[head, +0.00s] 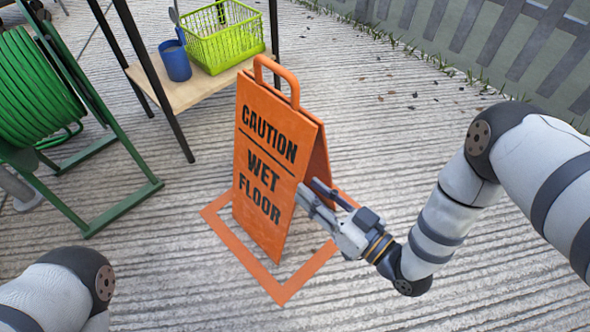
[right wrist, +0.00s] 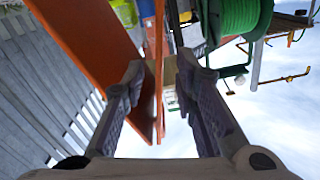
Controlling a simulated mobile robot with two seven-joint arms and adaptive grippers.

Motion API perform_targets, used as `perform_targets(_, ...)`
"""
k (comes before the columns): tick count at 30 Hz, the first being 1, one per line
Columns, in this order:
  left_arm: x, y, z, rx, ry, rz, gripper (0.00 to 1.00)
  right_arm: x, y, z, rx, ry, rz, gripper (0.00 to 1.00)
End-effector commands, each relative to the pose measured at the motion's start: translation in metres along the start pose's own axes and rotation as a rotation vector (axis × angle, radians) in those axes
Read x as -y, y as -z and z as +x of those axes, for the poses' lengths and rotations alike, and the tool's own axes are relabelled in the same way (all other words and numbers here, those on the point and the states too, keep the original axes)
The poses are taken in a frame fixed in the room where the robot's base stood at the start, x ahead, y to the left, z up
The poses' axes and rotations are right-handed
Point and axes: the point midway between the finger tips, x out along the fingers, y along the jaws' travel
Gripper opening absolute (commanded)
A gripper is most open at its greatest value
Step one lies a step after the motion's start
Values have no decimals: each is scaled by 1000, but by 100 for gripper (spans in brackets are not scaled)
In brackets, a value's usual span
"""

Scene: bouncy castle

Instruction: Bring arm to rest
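An orange caution wet floor sign (head: 275,165) stands upright and unfolded on the floor, inside an orange square outline (head: 283,290). My right gripper (head: 318,195) is at the right edge of the sign's front panel, about half way down. In the right wrist view its two fingers (right wrist: 166,90) are spread apart. Orange sign panels (right wrist: 90,45) show beside and behind the left finger, and a narrow orange strip shows between the fingers. I cannot tell whether a finger touches the sign. My left arm shows at the lower left of the head view; its gripper is out of the picture.
A green hose reel (head: 38,90) on a green frame stands at the left. Behind the sign is a shelf table (head: 190,95) with a blue cup (head: 175,62) and a lime basket (head: 222,40). A grey fence (head: 480,30) runs at the back right.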

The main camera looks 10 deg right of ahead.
Motion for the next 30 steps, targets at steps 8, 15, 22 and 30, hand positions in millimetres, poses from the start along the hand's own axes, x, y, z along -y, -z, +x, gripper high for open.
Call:
perform_targets(8,0,0,-1,-5,-1,-1,26,0,-1,-9,-1,1,1,26)
perform_targets(15,0,0,-1,-4,-1,-1,26,0,-1,-9,1,0,1,26)
perform_targets(22,0,0,-1,-4,0,-1,26,22,-99,-82,423,-127,140,26)
perform_targets(30,0,0,-1,-4,0,-1,26,108,-193,-315,1284,-359,402,26)
